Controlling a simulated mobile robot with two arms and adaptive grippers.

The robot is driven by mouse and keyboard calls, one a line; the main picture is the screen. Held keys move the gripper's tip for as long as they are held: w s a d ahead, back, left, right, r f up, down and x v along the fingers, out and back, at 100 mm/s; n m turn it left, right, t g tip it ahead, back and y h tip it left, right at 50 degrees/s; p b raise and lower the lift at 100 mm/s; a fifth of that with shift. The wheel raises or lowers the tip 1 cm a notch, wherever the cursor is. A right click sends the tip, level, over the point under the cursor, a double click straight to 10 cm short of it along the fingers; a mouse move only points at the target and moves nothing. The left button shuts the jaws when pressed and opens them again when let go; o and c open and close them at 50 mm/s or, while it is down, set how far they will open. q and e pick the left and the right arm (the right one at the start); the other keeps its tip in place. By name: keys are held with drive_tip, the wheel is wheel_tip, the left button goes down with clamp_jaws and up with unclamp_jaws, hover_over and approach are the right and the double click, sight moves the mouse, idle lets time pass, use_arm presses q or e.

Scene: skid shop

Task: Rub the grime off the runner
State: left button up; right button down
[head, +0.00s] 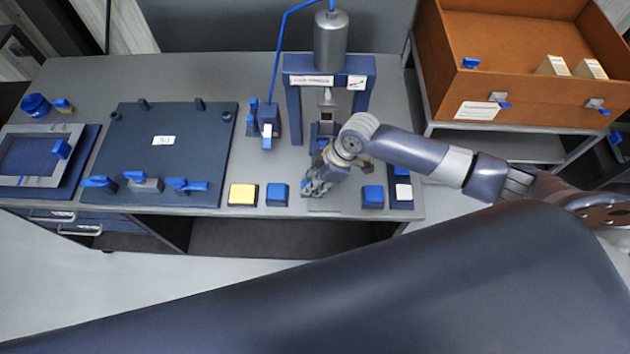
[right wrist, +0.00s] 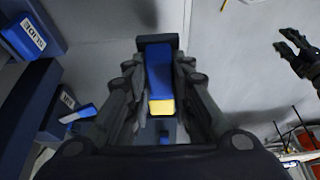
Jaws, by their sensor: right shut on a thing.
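My right gripper (head: 314,188) is low over the front of the grey bench, below the press. In the right wrist view its fingers are shut on a blue block with a yellow end (right wrist: 159,80). In the head view the gripper hides this block. A pale strip (head: 322,207) shows at the bench edge under the gripper; I cannot tell whether it is the runner, and no grime is clear. My left gripper is outside the head view; a dark gripper with parted fingers (right wrist: 296,55) at the right of the right wrist view looks like it.
A yellow-topped block (head: 242,194) and a blue block (head: 277,194) stand left of my right gripper, another blue block (head: 372,196) right of it. The press (head: 292,101) rises behind. A dark plate with clamps (head: 190,142) fills the bench's left. An orange-brown crate (head: 445,70) stands right.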

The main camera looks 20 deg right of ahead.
drive_tip(key=shift+w+r, duration=0.1)
drive_tip(key=shift+r, duration=0.5)
drive_tip(key=shift+a+r+p, duration=0.1)
drive_tip(key=shift+r+p, duration=0.35)
drive_tip(key=shift+r, duration=0.45)
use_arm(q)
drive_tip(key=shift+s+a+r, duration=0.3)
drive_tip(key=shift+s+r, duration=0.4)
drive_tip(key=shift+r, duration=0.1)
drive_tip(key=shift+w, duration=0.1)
